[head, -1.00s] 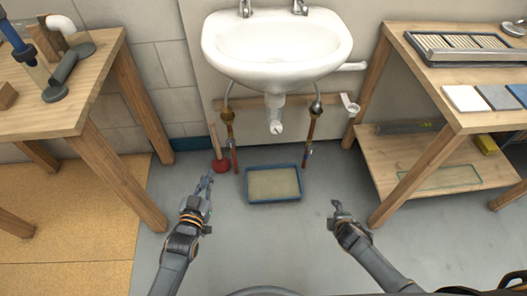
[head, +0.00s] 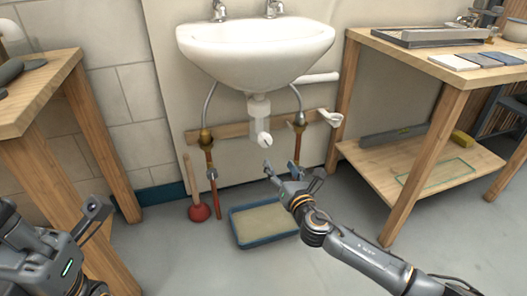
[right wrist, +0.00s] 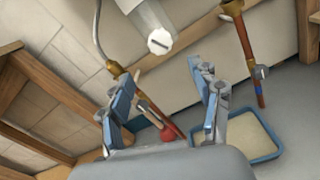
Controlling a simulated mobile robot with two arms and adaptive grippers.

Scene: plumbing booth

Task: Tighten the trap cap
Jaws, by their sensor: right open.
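The trap cap (head: 265,140) is a white round cap with a slot across its face, on the white trap (head: 259,112) under the sink. It also shows in the right wrist view (right wrist: 160,42), at the top middle. My right gripper (head: 285,171) is open and empty, below and slightly right of the cap and apart from it. In the right wrist view its two blue-padded fingers (right wrist: 160,82) stand wide apart, with the cap beyond the gap between them. My left gripper (head: 95,212) is at the lower left, far from the cap; its opening is unclear.
The sink (head: 255,55) hangs above. Copper supply pipes (head: 211,178) with valves flank the trap. A blue-rimmed tray (head: 234,229) and a red plunger (head: 199,211) are on the floor below. Wooden benches stand left (head: 62,90) and right (head: 452,92).

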